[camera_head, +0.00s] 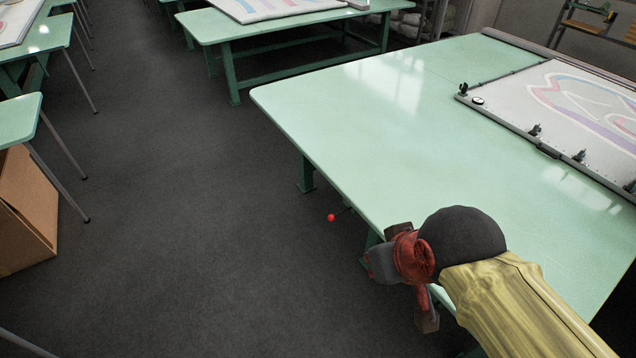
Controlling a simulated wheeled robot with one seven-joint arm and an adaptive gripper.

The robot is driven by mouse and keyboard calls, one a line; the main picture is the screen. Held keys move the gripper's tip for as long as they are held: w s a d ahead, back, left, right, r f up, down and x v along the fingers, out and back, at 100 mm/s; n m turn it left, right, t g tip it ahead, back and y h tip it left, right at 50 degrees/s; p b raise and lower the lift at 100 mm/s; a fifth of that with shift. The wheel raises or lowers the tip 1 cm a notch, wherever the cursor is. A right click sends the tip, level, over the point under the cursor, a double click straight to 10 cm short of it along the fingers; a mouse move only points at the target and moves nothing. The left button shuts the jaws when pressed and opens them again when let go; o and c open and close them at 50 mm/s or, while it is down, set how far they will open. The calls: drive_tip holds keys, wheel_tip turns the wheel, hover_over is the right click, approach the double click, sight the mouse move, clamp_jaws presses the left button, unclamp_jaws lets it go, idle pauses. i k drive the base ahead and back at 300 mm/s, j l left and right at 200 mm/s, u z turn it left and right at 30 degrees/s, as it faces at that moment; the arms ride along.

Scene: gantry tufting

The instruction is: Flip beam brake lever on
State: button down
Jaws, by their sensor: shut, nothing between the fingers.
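A small red ball knob (331,217), which looks like the end of the brake lever, sticks out beside the left edge of the large pale green table (410,120). A thin dark rod seems to run from it toward the table's underside. Its mounting is hidden below the tabletop. My gripper (376,265) is at the table's near left edge, to the right of and nearer than the knob, and apart from it in the picture. It is shut and empty. Its fingertips are hard to make out.
A framed sheet with coloured curves (580,100) lies on the table's right part, with clamps along its frame. Another green table (290,25) stands behind. A cardboard box (25,210) and more tables are at left. The dark floor (190,200) between is clear.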

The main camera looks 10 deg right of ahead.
sight(331, 217)
drive_tip(key=i+j, duration=0.2)
drive_tip(key=i, duration=0.3)
drive_tip(key=i+j, duration=0.25)
drive_tip(key=i, duration=0.3)
drive_tip(key=l+z, duration=0.05)
